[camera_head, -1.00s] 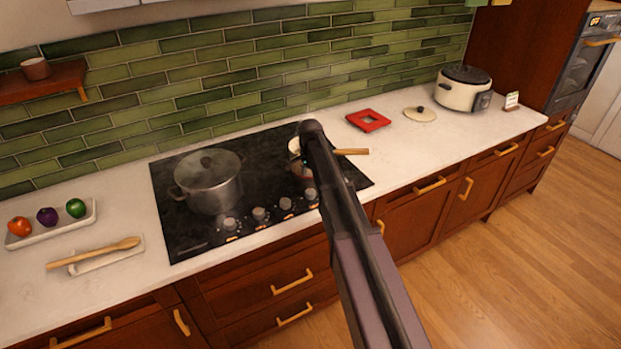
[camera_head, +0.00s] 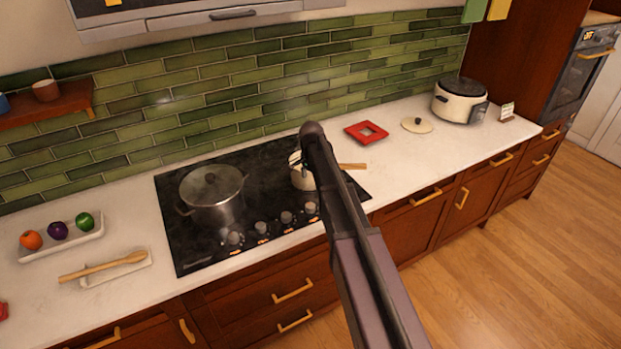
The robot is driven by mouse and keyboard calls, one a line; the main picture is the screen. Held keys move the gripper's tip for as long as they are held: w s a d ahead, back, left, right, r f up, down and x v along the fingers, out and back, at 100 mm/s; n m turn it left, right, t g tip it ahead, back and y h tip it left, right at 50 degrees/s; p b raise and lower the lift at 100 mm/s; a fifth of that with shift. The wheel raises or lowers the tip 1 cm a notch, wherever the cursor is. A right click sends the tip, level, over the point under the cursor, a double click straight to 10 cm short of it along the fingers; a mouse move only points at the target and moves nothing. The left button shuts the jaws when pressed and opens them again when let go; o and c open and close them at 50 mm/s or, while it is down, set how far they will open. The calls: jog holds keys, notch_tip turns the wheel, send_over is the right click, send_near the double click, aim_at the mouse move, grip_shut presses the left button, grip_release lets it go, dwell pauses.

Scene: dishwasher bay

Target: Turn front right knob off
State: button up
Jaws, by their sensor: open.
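The black cooktop (camera_head: 190,245) is set in the white counter, with a row of several grey knobs along its front edge. The rightmost visible knob (camera_head: 310,208) is just left of my arm. Other knobs stand to its left, one at the left end (camera_head: 234,238). Small orange marks show by the knobs, but their settings are too small to read. My arm crosses in front of the cooktop's right side. My gripper cannot be made out, and the arm hides part of that area.
A lidded steel pot (camera_head: 212,197) stands on the cooktop's left. A light saucepan (camera_head: 301,177) with a wooden handle is partly behind my arm. A red trivet (camera_head: 366,132), a lid (camera_head: 417,125) and a cooker (camera_head: 459,100) are at right. A wooden spoon (camera_head: 100,268) lies left.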

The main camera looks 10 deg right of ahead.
jog(key=s+f+n+b, duration=0.2)
jog(key=s+n, duration=0.4)
jog(key=s, duration=0.8)
jog(key=s+f+n+b, duration=0.2)
jog(key=s+n, duration=0.4)
jog(key=s, duration=0.7)
jog(key=shift+s+f+b, duration=0.3)
jog(key=shift+s+f, duration=0.1)
